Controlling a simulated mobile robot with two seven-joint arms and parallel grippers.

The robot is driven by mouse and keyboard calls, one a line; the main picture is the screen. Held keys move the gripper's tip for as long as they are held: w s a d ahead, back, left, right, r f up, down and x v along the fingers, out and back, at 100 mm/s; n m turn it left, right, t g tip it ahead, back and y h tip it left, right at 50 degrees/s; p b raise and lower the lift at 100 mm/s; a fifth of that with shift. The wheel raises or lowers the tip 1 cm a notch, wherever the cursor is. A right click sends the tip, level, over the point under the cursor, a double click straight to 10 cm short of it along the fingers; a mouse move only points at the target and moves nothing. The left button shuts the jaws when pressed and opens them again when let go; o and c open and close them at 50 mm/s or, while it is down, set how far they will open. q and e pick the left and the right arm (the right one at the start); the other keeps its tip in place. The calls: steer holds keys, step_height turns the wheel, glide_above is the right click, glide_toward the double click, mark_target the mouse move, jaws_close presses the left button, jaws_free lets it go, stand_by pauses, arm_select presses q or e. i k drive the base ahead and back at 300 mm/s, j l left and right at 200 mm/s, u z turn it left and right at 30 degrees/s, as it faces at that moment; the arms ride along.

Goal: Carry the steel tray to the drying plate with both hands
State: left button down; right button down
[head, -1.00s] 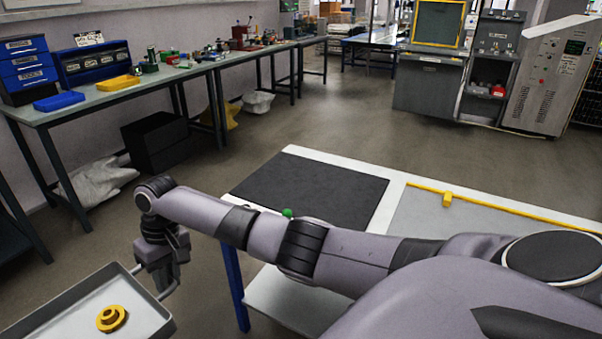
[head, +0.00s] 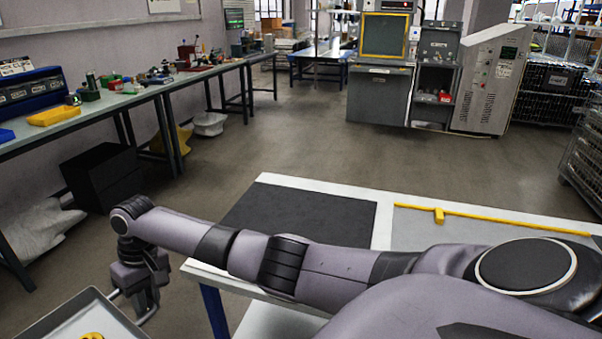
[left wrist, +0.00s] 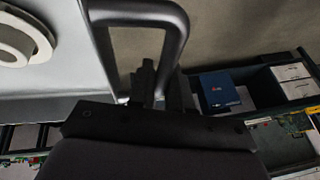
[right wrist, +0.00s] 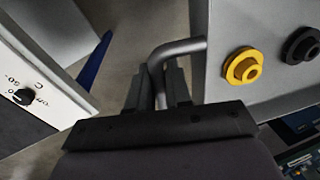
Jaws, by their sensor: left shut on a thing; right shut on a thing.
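The steel tray (head: 62,318) is at the lower left of the head view, cut off by the frame edge. A yellow flanged part (right wrist: 243,66) and a dark one (right wrist: 301,46) lie in it, and a white ring (left wrist: 20,40) shows in the left wrist view. My right gripper (head: 140,302) is shut on the tray's near-side bar handle (right wrist: 180,48). My left gripper (left wrist: 155,88) is shut on the other handle (left wrist: 140,12); it is outside the head view. The dark square plate (head: 300,215), apparently the drying plate, lies empty on the white table, right of the tray.
The white table (head: 345,188) also holds a grey area with a yellow strip (head: 490,219). A white panel with a black knob (right wrist: 24,97) shows in the right wrist view. A workbench (head: 130,103) runs along the left wall. Open floor (head: 300,150) lies beyond the table.

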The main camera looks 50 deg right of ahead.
mark_target(302, 231)
steer(key=i+z, duration=0.85)
steer(key=i+j+z, duration=0.1)
steer(key=i+z, duration=0.35)
steer(key=z, duration=1.2)
